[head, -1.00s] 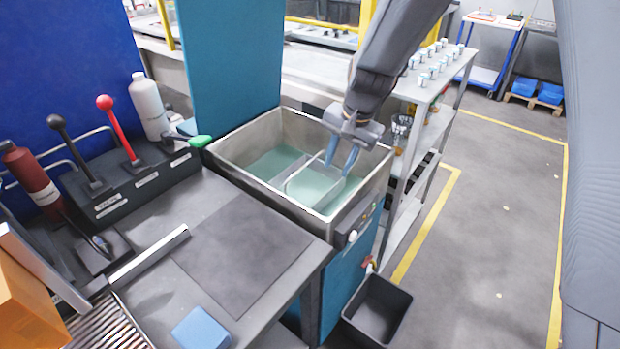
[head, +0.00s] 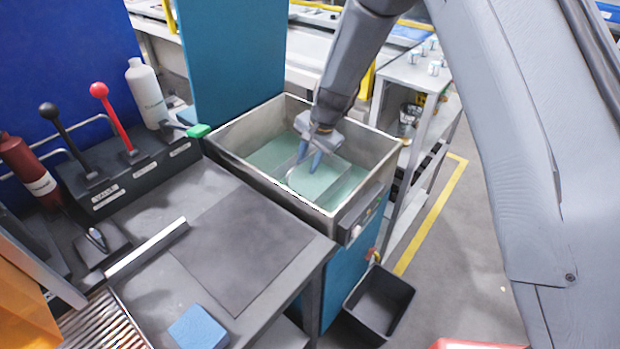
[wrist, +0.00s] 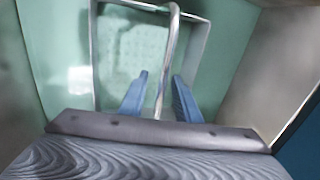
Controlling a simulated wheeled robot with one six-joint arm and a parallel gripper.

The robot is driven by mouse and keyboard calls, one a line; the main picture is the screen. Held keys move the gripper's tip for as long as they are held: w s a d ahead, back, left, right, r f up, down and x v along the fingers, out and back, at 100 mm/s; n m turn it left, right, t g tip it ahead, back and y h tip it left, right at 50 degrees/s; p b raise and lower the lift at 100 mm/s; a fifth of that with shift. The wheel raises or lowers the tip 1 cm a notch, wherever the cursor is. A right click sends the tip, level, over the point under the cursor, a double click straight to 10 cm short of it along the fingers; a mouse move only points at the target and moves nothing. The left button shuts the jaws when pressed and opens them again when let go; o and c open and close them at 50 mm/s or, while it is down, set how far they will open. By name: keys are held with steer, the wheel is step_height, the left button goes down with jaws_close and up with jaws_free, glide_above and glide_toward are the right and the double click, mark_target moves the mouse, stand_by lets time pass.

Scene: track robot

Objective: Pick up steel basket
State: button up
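The steel basket (wrist: 202,50) sits in the green liquid of a metal tank (head: 240,173). In the head view the basket (head: 292,186) shows only as faint edges, partly hidden by my arm. Its thin handle (wrist: 172,50) arches up and runs between my fingers in the wrist view. My gripper (wrist: 159,90) is open, with a blue finger on each side of the handle and a gap to each. In the head view my gripper (head: 312,160) is down inside the tank, above the basket.
Tank walls stand close around my gripper. A bench with a dark mat (head: 240,245), a blue block (head: 198,328) and levers (head: 118,118) is at left. A white bottle (head: 146,95) stands behind. A black bin (head: 378,300) is on the floor at right.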

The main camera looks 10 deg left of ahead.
steer(key=shift+a+f, duration=0.15)
steer(key=shift+f, duration=0.35)
jaws_close()
steer(key=shift+w, duration=0.1)
stand_by(1.0)
